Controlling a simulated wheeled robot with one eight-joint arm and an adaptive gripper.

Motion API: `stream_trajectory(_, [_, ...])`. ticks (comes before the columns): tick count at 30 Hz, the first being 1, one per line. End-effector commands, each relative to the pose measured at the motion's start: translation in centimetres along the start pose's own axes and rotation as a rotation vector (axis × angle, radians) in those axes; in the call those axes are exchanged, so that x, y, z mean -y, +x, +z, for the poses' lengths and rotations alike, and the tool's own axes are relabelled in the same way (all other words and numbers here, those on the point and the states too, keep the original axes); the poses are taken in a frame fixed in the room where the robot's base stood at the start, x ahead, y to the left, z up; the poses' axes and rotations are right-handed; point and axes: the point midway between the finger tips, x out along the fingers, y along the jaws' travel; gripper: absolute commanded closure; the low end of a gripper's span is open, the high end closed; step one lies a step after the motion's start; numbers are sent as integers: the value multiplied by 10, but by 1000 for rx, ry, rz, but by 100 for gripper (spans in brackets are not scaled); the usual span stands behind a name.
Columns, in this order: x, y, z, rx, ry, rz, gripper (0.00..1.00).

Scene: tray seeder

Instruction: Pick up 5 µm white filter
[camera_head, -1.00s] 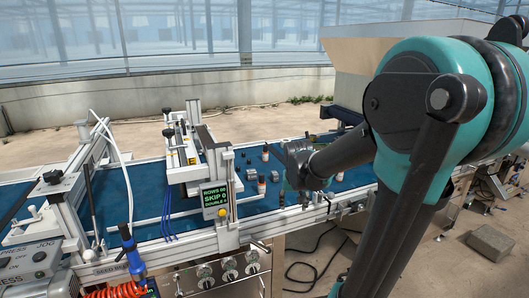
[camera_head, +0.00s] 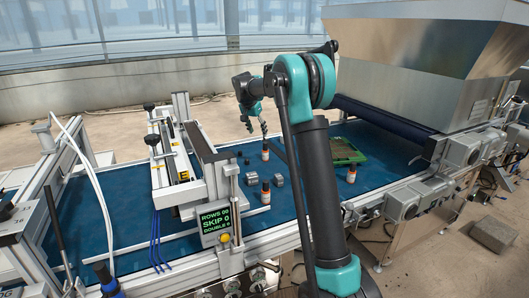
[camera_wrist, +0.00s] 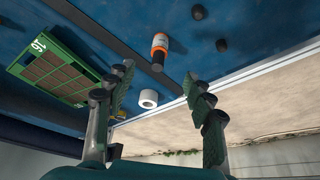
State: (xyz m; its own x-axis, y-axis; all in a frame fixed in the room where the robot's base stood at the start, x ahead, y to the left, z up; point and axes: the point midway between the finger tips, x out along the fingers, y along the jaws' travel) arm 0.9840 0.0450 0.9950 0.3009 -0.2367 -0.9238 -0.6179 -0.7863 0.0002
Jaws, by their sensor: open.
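A short white ring-shaped cylinder (camera_wrist: 149,98), which fits the white filter, rests on the blue surface in the wrist view. No size marking can be read on it. It lies between the lines of the two fingers, apart from both. I cannot make it out in the head view. My gripper (camera_wrist: 157,74) is open and empty, with its green-padded fingers spread wide. In the head view my gripper (camera_head: 257,126) hangs above the far part of the blue deck.
A bottle with an orange band (camera_wrist: 160,45) stands close to the white cylinder. A green tray (camera_wrist: 62,66) marked 16 lies left of it. In the head view, more bottles (camera_head: 266,193) and grey metal cylinders (camera_head: 278,180) stand nearer. A large metal hopper (camera_head: 420,75) is at right.

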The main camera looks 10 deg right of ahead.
Motion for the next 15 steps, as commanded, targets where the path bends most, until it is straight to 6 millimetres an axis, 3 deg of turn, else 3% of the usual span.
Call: stream_trajectory(15, [-1,97,-1,0,0,0,47])
